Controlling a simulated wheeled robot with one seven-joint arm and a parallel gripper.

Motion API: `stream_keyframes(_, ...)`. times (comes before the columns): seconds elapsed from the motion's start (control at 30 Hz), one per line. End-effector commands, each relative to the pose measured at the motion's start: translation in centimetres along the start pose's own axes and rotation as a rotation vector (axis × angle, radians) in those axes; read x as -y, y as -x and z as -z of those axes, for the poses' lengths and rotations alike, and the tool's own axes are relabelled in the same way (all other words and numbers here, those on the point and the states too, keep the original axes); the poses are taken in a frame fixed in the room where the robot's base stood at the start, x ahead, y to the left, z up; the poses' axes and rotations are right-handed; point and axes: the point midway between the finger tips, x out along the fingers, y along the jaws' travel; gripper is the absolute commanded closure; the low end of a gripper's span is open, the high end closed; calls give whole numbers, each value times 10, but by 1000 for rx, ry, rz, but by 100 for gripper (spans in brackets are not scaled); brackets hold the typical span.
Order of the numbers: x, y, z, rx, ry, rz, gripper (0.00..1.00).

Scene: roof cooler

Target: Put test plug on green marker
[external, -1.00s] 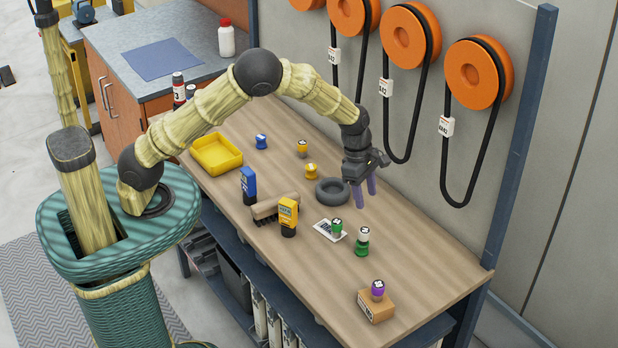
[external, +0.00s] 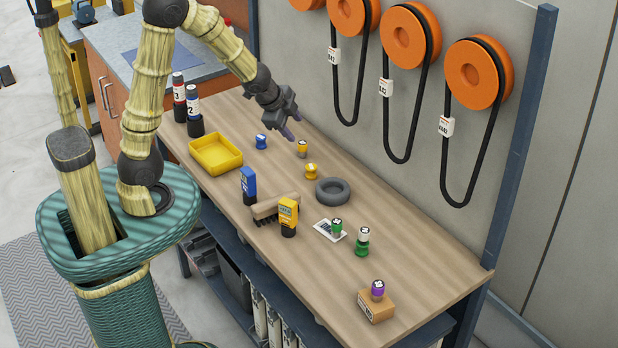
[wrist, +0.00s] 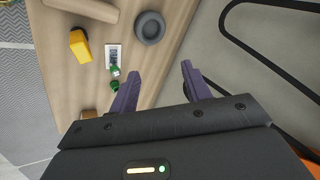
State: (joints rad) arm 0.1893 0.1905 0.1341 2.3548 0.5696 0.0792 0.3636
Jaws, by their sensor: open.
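Which piece is the test plug I cannot tell for sure. A small green piece with a cross on its top (external: 337,226) stands at a white printed card (external: 324,231). A green-and-white piece (external: 362,242) stands to its right; either could be the green marker. Two green pieces also show in the wrist view, one at the card (wrist: 114,71) and one below it (wrist: 115,86). My gripper (external: 291,124) is open and empty above the back of the bench, near a yellow piece with a greyish top (external: 302,150).
A blue piece (external: 261,142) and yellow piece (external: 311,171) stand nearby. Belts hang behind. The right front bench is mostly clear.

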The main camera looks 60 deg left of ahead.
Motion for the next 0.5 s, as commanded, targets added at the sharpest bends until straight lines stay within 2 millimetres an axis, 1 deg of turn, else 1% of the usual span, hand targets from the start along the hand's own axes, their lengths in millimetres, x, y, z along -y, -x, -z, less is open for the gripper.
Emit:
stream_keyframes(0.03, -10, 10, -18, 37, 153, -23, 52)
stream_keyframes(0.1, -27, 21, -38, 91, 366, -61, 52)
stream_keyframes(0.2, -55, 37, -61, 166, 652, -114, 52)
stream_keyframes(0.3, -78, 50, -74, 225, 860, -156, 52)
stream_keyframes(0.4, -91, 56, -79, 256, 965, -179, 52)
stream_keyframes(0.5, -94, 57, -80, 264, 990, -185, 52)
